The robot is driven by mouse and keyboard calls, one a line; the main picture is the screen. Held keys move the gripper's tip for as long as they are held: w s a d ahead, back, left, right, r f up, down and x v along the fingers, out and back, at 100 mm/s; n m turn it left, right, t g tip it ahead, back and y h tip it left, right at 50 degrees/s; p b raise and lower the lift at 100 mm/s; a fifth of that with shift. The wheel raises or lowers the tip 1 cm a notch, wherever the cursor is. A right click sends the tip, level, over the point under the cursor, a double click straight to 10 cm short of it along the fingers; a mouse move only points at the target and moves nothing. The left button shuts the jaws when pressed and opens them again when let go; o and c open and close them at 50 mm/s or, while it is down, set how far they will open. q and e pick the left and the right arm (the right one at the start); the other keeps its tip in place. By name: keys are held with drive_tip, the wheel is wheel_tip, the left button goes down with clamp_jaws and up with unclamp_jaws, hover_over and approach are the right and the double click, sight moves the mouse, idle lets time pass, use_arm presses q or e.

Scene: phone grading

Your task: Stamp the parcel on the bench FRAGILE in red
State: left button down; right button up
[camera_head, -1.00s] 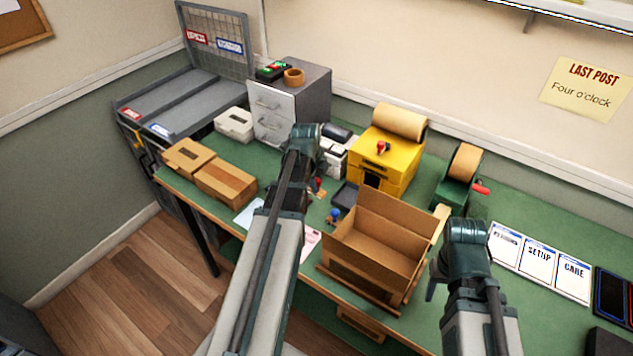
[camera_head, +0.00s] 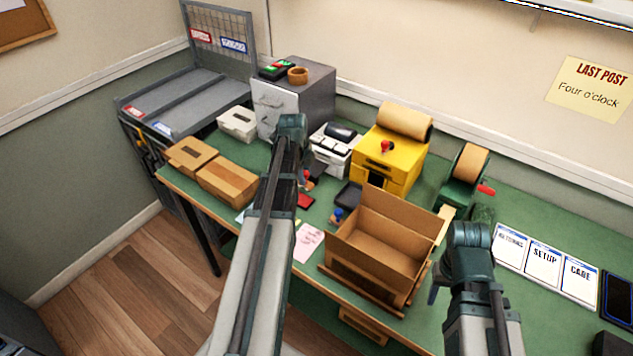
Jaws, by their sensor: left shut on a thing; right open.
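An open cardboard box (camera_head: 372,262) stands on the green bench in front, flaps up. Two closed brown cartons (camera_head: 228,182) lie end to end at the left; I cannot tell which of these is the parcel. My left gripper (camera_head: 302,172) is shut on a small red-handled stamp (camera_head: 306,175), partly hidden by my arm, above the bench. A blue-handled stamp (camera_head: 337,215) stands next to a dark pad (camera_head: 349,195). My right gripper (camera_head: 436,287) is open and empty, right of the open box.
A yellow dispenser (camera_head: 382,180) with a paper roll, a white printer (camera_head: 334,155) and a grey drawer cabinet (camera_head: 318,105) stand behind. A green tape dispenser (camera_head: 463,185) is at the right, near several label cards (camera_head: 545,260). A pink slip (camera_head: 307,243) lies at the front edge.

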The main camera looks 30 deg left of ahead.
use_arm(q)
drive_tip(key=shift+w+a+f, duration=0.1)
drive_tip(key=shift+a+f, duration=0.1)
drive_tip(key=shift+a, duration=0.85)
use_arm(e)
drive_tip(key=shift+f, duration=0.25)
use_arm(q)
drive_tip(key=shift+f, duration=0.15)
use_arm(e)
drive_tip(key=shift+f, duration=0.15)
use_arm(q)
drive_tip(key=b+x, duration=0.2)
drive_tip(key=b, duration=0.1)
drive_tip(key=s+b+x, duration=0.1)
drive_tip(key=b+x, duration=0.2)
drive_tip(key=shift+s+d+f, duration=0.1)
drive_tip(key=shift+f, duration=0.3)
use_arm(e)
wheel_tip(320, 180, down, 6)
drive_tip(key=shift+r, duration=0.15)
use_arm(q)
drive_tip(key=shift+f+b, duration=0.5)
drive_tip(key=shift+b, duration=0.1)
use_arm(e)
drive_tip(key=shift+f, duration=0.5)
